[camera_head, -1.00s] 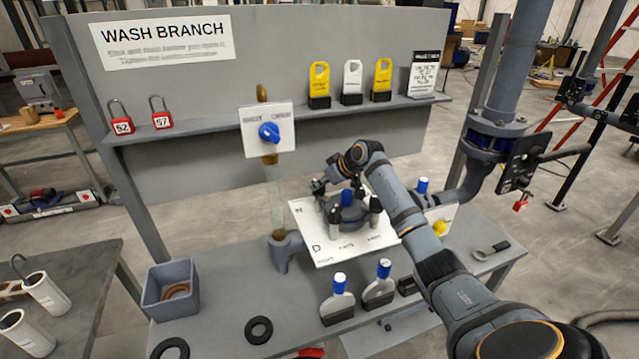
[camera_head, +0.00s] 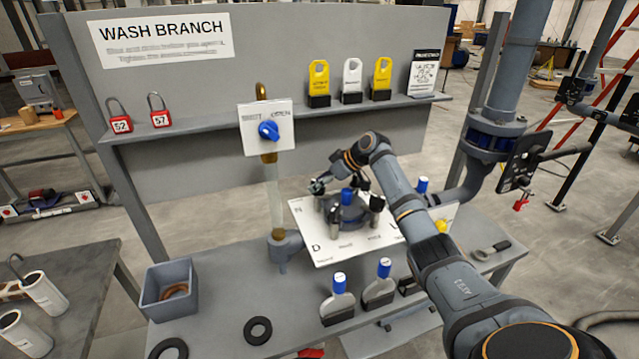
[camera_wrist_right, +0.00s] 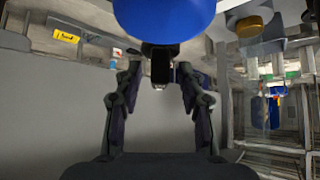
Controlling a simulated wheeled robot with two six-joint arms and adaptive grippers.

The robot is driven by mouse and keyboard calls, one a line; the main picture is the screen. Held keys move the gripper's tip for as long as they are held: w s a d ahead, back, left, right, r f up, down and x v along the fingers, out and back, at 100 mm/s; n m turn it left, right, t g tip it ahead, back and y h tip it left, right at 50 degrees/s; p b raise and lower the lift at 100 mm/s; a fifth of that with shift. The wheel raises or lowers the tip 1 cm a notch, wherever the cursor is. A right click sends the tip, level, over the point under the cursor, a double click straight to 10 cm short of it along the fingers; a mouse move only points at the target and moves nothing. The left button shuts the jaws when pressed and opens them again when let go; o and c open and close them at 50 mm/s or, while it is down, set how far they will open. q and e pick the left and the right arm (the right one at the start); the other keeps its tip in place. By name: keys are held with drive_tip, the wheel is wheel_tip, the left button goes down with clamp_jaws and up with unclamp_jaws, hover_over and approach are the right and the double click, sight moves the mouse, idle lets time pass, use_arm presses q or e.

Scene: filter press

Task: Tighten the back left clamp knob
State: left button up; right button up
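The round grey filter housing (camera_head: 350,212) stands on a white lettered board, with a blue cap (camera_head: 347,196) at its middle and dark clamp knobs around its rim. A front knob (camera_head: 335,217) and a right knob (camera_head: 377,204) show clearly. My right gripper (camera_head: 318,187) is over the back left of the housing, at the back left knob, which it partly covers. In the right wrist view my fingers (camera_wrist_right: 160,75) stand apart on either side of a dark knob-like piece (camera_wrist_right: 160,63); firm contact is not visible. A large blue rounded thing (camera_wrist_right: 165,15) fills the top there. My left gripper is out of view.
A brass pipe with a blue-handled valve (camera_head: 268,130) rises left of the board (camera_head: 330,255). Two blue-topped tools (camera_head: 339,285) stand at the bench front. A grey bin (camera_head: 170,290) and black rings lie left. A thick pipe (camera_head: 500,90) stands right.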

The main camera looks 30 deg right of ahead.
drive_tip(key=shift+s+d+r, duration=0.2)
drive_tip(key=shift+r, duration=0.05)
drive_tip(key=v, duration=1.1)
drive_tip(key=shift+s, duration=0.1)
